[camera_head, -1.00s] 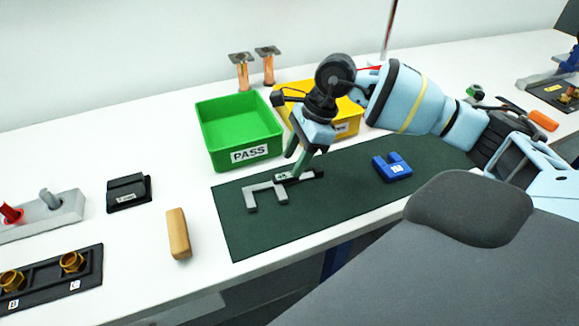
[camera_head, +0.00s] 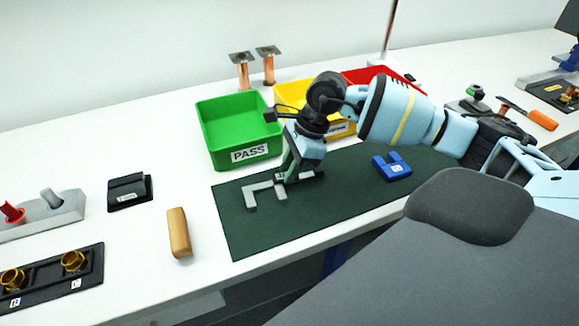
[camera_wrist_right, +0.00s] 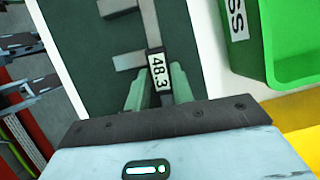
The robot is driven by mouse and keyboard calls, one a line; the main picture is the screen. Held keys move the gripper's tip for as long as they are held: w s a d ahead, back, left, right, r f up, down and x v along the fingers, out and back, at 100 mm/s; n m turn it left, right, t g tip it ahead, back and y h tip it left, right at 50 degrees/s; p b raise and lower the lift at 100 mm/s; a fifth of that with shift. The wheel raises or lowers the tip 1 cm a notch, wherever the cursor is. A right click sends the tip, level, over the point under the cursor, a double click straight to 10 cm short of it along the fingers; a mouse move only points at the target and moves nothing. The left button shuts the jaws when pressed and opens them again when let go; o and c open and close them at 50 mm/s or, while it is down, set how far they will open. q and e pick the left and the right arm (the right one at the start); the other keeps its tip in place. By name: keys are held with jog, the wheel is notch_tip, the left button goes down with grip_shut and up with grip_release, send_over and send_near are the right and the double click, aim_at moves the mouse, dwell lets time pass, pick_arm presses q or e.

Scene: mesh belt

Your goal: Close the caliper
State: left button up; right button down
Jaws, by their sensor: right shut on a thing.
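The grey caliper (camera_head: 263,186) lies on the dark green mat (camera_head: 240,227), its two jaws pointing toward the mat's front edge with a clear gap between them. It also shows in the right wrist view (camera_wrist_right: 149,20), where its display (camera_wrist_right: 157,72) reads 48.3. My right gripper (camera_head: 287,176) is down at the caliper's sliding part and shut on it. Its pale green fingers (camera_wrist_right: 157,92) stand on either side of the slider in the wrist view. In the head view they partly hide the slider and the beam behind it. My left gripper is not in view.
A blue U-shaped block (camera_head: 392,170) lies on the mat to the right. Behind the mat stand a green PASS bin (camera_head: 238,127), a yellow bin and a red bin. A wooden block (camera_head: 178,233) lies left of the mat. The mat's front left is clear.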

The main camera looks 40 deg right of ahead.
aim_at(261, 185)
jog(key=shift+w+a, duration=0.3)
jog(key=shift+a, duration=0.55)
jog(key=shift+w+a, duration=0.25)
jog(key=shift+a, duration=0.55)
jog(key=shift+w+a, duration=0.3)
jog(key=shift+a, duration=0.55)
jog(key=c, duration=1.2)
grip_release()
jog(key=shift+v, duration=3.9)
